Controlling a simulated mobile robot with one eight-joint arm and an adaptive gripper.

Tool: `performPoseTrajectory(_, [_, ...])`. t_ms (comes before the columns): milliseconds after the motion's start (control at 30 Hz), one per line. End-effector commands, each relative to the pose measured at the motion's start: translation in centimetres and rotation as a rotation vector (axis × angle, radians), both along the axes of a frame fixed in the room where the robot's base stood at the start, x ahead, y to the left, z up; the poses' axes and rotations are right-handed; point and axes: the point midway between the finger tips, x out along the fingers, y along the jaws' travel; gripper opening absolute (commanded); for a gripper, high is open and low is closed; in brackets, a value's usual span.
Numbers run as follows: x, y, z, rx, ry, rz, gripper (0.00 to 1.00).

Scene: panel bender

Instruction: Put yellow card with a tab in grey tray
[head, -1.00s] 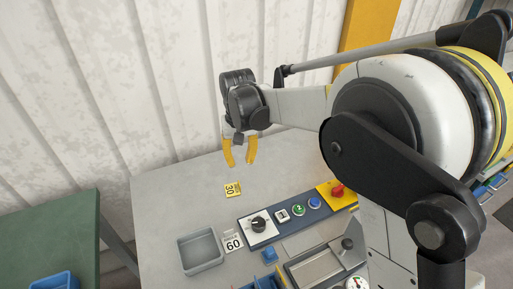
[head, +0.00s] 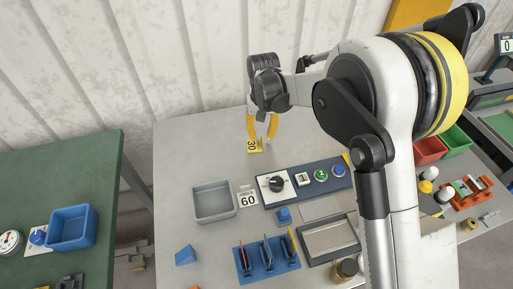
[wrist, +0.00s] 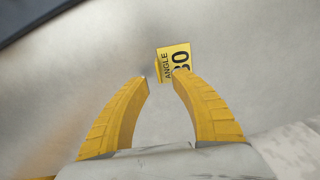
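My gripper (head: 262,137) is open and points down just over the card. In the wrist view, my open yellow fingers (wrist: 161,80) are empty, and the right fingertip overlaps the card's lower edge. I cannot tell whether they touch. The grey tray (head: 213,203) is empty, on the table to the left and nearer.
A white "60" card (head: 248,199) lies beside the tray. A control panel (head: 289,186) with knob and buttons lies to the right. A blue tool holder (head: 267,262) and blue wedge (head: 186,256) are nearer. Table left of the tray is clear.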

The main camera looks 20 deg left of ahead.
Motion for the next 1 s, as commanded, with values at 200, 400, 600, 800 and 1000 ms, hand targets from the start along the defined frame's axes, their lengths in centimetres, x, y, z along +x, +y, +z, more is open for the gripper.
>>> performPoseTrajectory(200, [0.0,0.0,-1.5,0.000,0.000,0.000,0.30])
performPoseTrajectory(400, [0.0,0.0,-1.4,0.000,0.000,0.000,0.01])
performPoseTrajectory(600, [0.0,0.0,-1.4,0.000,0.000,0.000,0.00])
performPoseTrajectory(800, [0.0,0.0,-1.4,0.000,0.000,0.001,0.00])
performPoseTrajectory(1000, [0.0,0.0,-0.3,0.000,0.000,0.001,0.00])
